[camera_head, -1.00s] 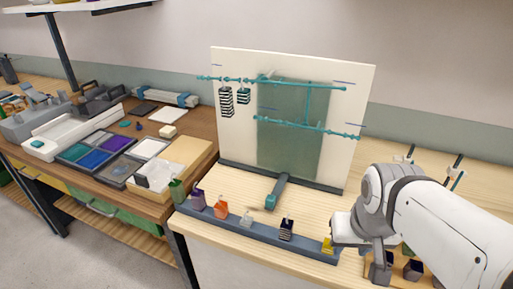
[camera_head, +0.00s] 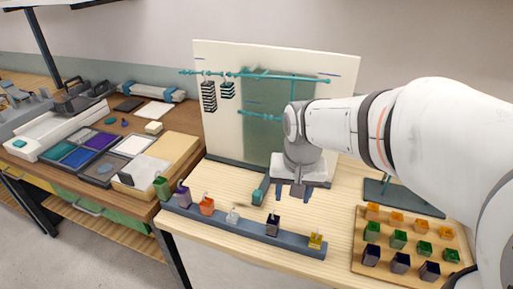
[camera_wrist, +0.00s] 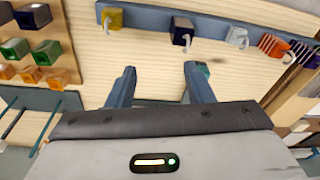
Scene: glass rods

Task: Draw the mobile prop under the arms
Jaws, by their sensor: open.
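The mobile hangs in front of a pale upright board (camera_head: 222,130). Its upper teal arm (camera_head: 255,76) runs across the board, and a lower teal arm (camera_head: 262,115) is partly hidden by my arm. Black-and-white striped weights (camera_head: 209,96) hang near the upper arm's left end. A teal and grey prop (camera_head: 260,190) lies on the table at the board's foot. My gripper (camera_head: 292,192) points down just right of the prop, open and empty. In the wrist view, my gripper (camera_wrist: 160,76) has bare table between its fingers; a teal bit of the prop (camera_wrist: 203,68) shows at the right finger.
A blue-grey rack (camera_head: 240,229) with several coloured weights lies along the table's front. A wooden tray (camera_head: 362,232) of coloured blocks and a dark stand (camera_head: 405,198) are at right. A side bench (camera_head: 185,150) holds colour trays.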

